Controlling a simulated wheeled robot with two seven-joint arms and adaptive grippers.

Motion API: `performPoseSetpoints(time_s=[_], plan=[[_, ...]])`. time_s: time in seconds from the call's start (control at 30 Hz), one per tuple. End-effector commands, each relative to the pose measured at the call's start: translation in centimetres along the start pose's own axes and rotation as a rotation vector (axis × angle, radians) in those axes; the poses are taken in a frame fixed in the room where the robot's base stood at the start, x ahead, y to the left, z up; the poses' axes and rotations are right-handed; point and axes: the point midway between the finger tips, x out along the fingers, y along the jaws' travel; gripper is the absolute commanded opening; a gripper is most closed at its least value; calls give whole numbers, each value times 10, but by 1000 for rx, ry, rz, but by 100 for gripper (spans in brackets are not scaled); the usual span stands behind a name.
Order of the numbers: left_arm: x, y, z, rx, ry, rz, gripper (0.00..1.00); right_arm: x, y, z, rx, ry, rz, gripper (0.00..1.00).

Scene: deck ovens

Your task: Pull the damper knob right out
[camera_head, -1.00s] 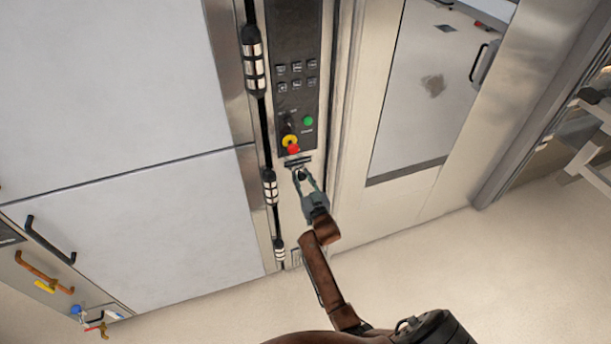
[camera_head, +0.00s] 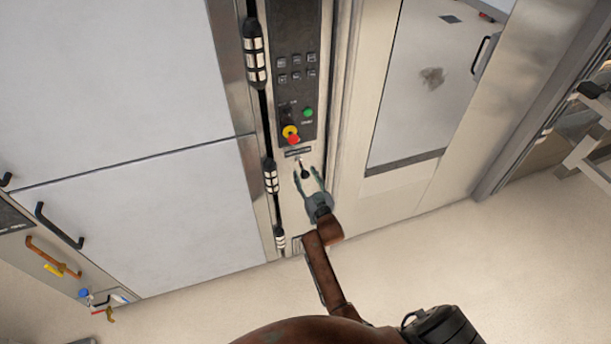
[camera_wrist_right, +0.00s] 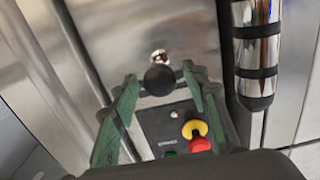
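The damper knob is a black ball on a short shiny rod. It stands out from the steel panel below the control strip in the head view (camera_head: 305,174) and shows large in the right wrist view (camera_wrist_right: 159,80). A length of bare rod is visible between ball and panel. My right gripper (camera_head: 308,172) is open, with one green finger on each side of the knob. In the right wrist view the spread fingers (camera_wrist_right: 159,73) leave gaps beside the ball, so it looks free of them. My left gripper is not in view.
The black control strip (camera_head: 296,80) above carries buttons and a red-and-yellow emergency knob (camera_head: 292,137). A black post with metal sleeves (camera_head: 271,176) runs close to the left. An oven door with a window (camera_head: 415,90) is at the right. The floor (camera_head: 450,270) in front is clear.

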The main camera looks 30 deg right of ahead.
Motion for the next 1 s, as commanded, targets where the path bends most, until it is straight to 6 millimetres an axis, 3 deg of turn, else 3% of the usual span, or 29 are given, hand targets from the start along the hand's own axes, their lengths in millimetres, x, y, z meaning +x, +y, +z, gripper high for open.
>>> performPoseSetpoints(time_s=[0.13,0.27,0.7,1.0], plan=[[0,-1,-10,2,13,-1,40,0,0,-1,0,1,-1,42],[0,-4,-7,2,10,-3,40,-2,-1,0,0,1,-1,42],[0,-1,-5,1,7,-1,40,-64,-1,1,1,-1,-1,42],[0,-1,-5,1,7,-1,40,-74,-1,0,0,1,-2,42]])
